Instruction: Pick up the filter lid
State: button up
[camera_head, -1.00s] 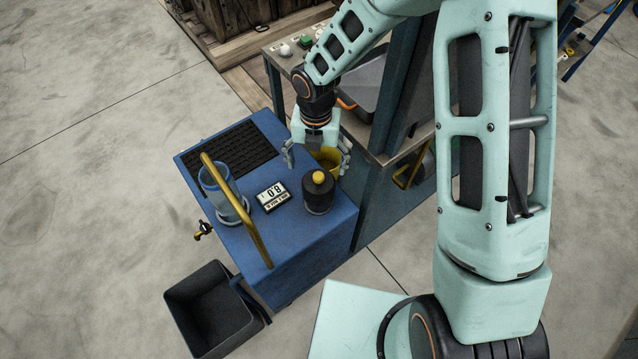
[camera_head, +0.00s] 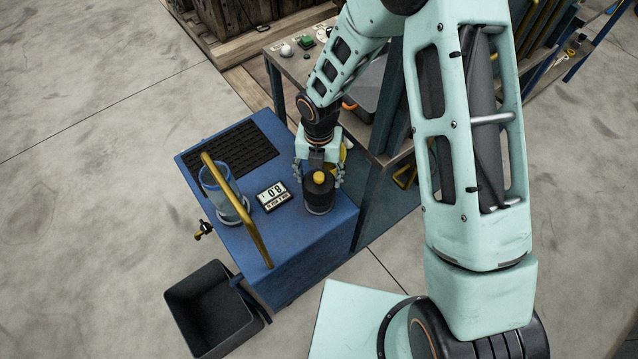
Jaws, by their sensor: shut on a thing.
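The filter lid (camera_head: 318,194) is the dark, round piece with a yellow knob on top, near the right edge of the blue cart's top (camera_head: 290,228). It looks upright, at or just above the surface; I cannot tell whether it touches. My gripper (camera_head: 319,178) comes down from behind it, with one finger on each side, and is shut on it. The exact contact of the fingertips is too small to see.
On the cart are a clear cylinder (camera_head: 217,191), a digital display (camera_head: 273,196), a black ribbed mat (camera_head: 231,158) and a raised brass bar (camera_head: 249,229). A yellow container (camera_head: 344,153) shows partly behind my gripper. A dark bin (camera_head: 210,311) stands on the floor at front left.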

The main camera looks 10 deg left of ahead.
jog(key=c, duration=0.5)
jog(key=shift+r, duration=0.15)
notch_tip(320, 180, up, 10)
jog(key=shift+f+p, duration=0.1)
jog(key=shift+p, duration=0.2)
